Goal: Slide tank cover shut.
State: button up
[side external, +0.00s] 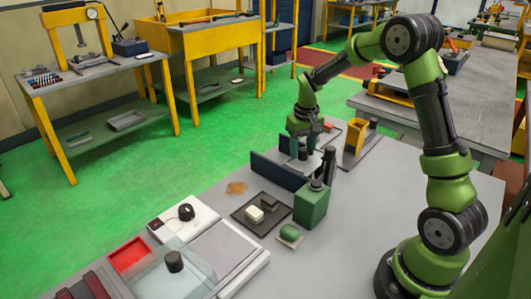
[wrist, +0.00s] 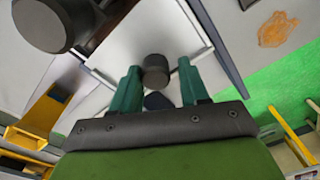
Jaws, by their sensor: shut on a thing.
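The tank cover, a light grey plate (wrist: 185,28), lies between dark walls in the wrist view. A dark round knob (wrist: 155,72) stands on it. My gripper (wrist: 156,80) has its two teal fingers on either side of this knob and is shut on it. In the side external view my gripper (side external: 303,152) reaches down between the dark blue walls (side external: 278,172) of the tank. The fingers and walls hide most of the plate and knob there.
A black upright cylinder (side external: 329,163) and a green block (side external: 311,206) stand close in front of the tank. A dark tray (side external: 243,220) with small blocks, a green-topped piece (side external: 289,235) and a clear lid with a knob (side external: 174,261) lie nearer. An orange-brown patch (side external: 236,188) marks the bench.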

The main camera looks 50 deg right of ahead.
aim_at(306, 149)
jog(key=shift+s+d+f+g, duration=0.3)
jog(key=shift+s+d+f, duration=0.15)
jog(key=shift+s+f, duration=0.25)
jog(key=o, duration=0.6)
jog(key=shift+c, duration=0.2)
jog(key=shift+r, duration=0.1)
jog(key=shift+w+a+r, duration=0.1)
jog(key=shift+a+r, duration=0.05)
jog(key=shift+r, duration=1.45)
jog(key=shift+w+a+r, duration=0.1)
jog(key=shift+r, duration=1.45)
jog(key=shift+s+a+t, duration=0.4)
jog(key=shift+s+a, duration=0.45)
jog(key=shift+a, duration=0.15)
jog(key=s+a+r+n+t+y, duration=0.1)
jog(key=s+a+r+t, duration=0.2)
jog(key=s+a+r, duration=0.2)
jog(key=s+a+r+n+t+y, duration=0.1)
jog(key=s+a+r+t, duration=0.2)
jog(key=s+a+r, duration=0.3)
jog(key=s+a, duration=0.4)
jog(key=a, duration=0.1)
jog(key=shift+a+t, duration=0.3)
jog(key=shift+a, duration=0.1)
